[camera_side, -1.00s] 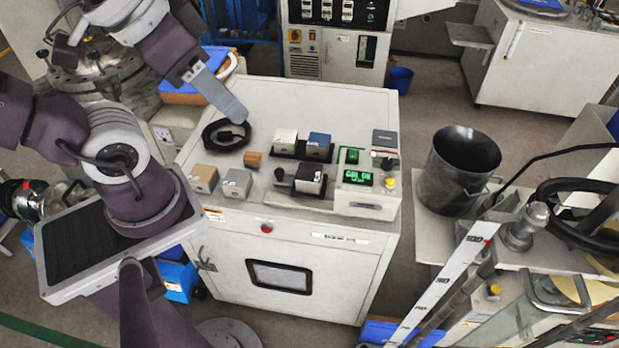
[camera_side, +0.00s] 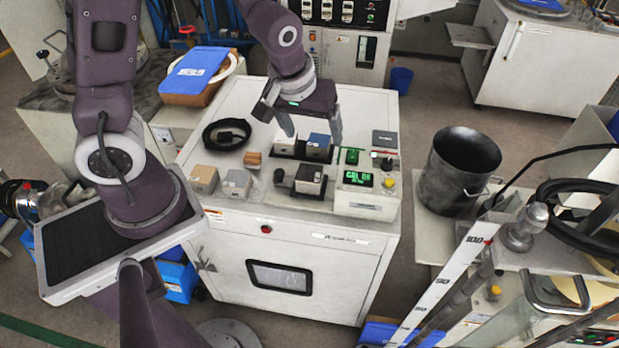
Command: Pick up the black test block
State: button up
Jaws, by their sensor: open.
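The likely black test block (camera_side: 309,181) has dark sides and a pale grey top. It sits in the front part of a dark holder on the white cabinet top, left of the display unit. A small black piece (camera_side: 280,177) lies just left of it; I cannot tell which of the two is named. My gripper (camera_side: 314,138) is open and empty, its fingers pointing down.
A tan block (camera_side: 204,178), a grey block (camera_side: 237,182) and a small brown wooden piece (camera_side: 252,159) stand at left. A black cable coil (camera_side: 227,134) lies behind them. The display unit (camera_side: 366,190) with green readout and a dark box (camera_side: 384,141) stand at right.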

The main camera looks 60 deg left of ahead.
jog(key=n+y, duration=0.2)
send_over(309, 173)
jog(key=s, duration=0.1)
jog(key=f, duration=0.7)
jog(key=d+f, duration=0.1)
jog(key=f, duration=0.3)
jog(key=shift+s+f, duration=0.1)
jog(key=shift+f, duration=0.25)
jog(key=x, duration=0.6)
jog(key=shift+s+d+f, duration=0.2)
jog(key=shift+d+f, duration=0.05)
jog(key=shift+f, duration=0.35)
grip_shut()
